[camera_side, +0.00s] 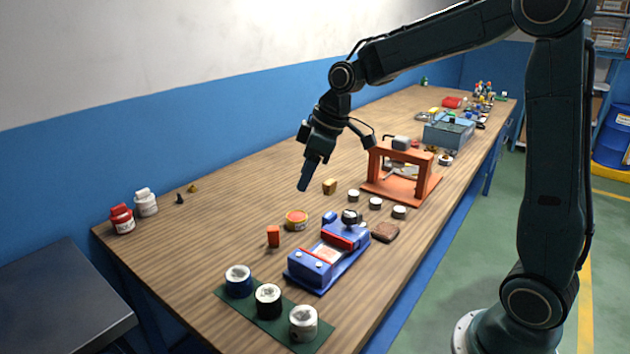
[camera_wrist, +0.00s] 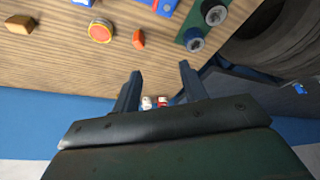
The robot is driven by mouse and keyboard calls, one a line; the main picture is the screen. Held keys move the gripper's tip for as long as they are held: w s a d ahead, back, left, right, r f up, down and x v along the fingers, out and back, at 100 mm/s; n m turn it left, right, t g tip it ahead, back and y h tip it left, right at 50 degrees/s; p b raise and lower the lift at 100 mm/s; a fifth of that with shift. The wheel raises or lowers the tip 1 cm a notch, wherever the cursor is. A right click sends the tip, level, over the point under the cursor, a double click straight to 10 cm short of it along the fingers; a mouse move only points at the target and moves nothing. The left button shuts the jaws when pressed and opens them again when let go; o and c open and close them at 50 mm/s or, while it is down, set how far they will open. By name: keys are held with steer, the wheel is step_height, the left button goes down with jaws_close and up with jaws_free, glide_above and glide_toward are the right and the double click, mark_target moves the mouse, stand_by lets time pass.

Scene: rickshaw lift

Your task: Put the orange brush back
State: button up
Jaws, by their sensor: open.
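No clear brush shape shows. A small upright orange piece (camera_side: 273,236) stands on the wooden table, left of the blue vise; I cannot tell whether it is the orange brush. It also shows in the wrist view (camera_wrist: 139,40), beyond my fingertips. My gripper (camera_side: 303,187) hangs above the table, behind and above this piece, apart from it. In the wrist view my gripper (camera_wrist: 160,71) has its two fingers spread, with nothing held between them.
The blue vise (camera_side: 312,270) stands near the front edge. Blue, black and white tins (camera_side: 268,299) stand on a green mat. A round orange-red tin (camera_side: 297,220), a yellow block (camera_side: 330,186) and an orange frame (camera_side: 402,172) are nearby. The table's left part is mostly clear.

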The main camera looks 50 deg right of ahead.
steer(key=s+a+r+m, duration=0.1)
steer(key=s+m, duration=0.1)
steer(key=s, duration=0.6)
steer(key=s+r+m+t+h, duration=0.1)
steer(key=s+m, duration=0.1)
steer(key=s, duration=0.7)
steer(key=s+a+r+m, duration=0.1)
steer(key=s+r+m, duration=0.1)
steer(key=s, duration=0.6)
steer(key=shift+s+a+t+h, duration=0.3)
steer(key=shift+a+t+h, duration=0.05)
steer(key=shift+t+h, duration=0.05)
